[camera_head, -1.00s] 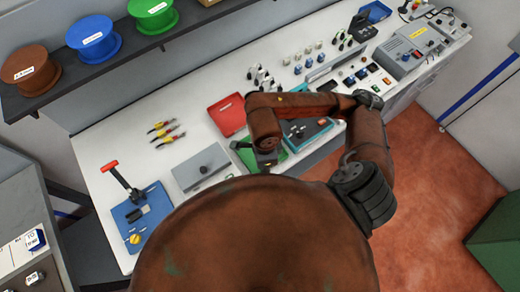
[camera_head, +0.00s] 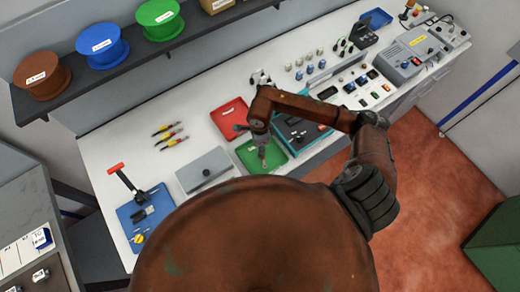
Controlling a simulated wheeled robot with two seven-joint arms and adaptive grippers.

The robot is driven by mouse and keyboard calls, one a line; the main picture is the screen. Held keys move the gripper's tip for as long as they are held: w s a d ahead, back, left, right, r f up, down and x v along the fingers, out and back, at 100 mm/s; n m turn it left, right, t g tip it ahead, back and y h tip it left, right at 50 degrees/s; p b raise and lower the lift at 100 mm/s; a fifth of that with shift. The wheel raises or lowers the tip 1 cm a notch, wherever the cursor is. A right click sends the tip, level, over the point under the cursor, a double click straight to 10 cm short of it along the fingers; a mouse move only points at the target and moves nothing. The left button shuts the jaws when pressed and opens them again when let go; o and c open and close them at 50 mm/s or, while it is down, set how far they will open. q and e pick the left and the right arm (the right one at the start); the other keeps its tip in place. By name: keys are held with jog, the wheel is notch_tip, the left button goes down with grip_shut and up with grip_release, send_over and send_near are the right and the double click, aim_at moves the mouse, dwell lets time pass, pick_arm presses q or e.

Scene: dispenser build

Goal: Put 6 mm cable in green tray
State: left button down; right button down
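The green tray (camera_head: 249,160) lies on the white bench beside the red tray (camera_head: 229,114). My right gripper (camera_head: 263,161) points down over the green tray and hides part of it. It is too small to tell whether its fingers are open or shut, or whether they hold anything. I cannot pick out a loose 6 mm cable. A brown spool (camera_head: 42,75), a blue spool (camera_head: 102,46) and a green spool (camera_head: 160,17) stand on the shelf; their labels are not legible. My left gripper is not in view.
A grey lidded box (camera_head: 204,170), a blue board with a red-handled tool (camera_head: 146,210) and yellow-handled tools (camera_head: 170,137) lie left of the trays. A teal case (camera_head: 296,130) is close on the right. The dark shelf (camera_head: 75,95) overhangs the back.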

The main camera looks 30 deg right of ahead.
jog(key=shift+s+f+p, duration=0.1)
jog(key=shift+f+p, duration=0.25)
jog(key=shift+f, duration=0.7)
jog(key=shift+f+b, duration=0.2)
jog(key=shift+b, duration=0.1)
jog(key=c, duration=1.5)
grip_release()
jog(key=shift+c, duration=0.2)
jog(key=shift+r, duration=0.15)
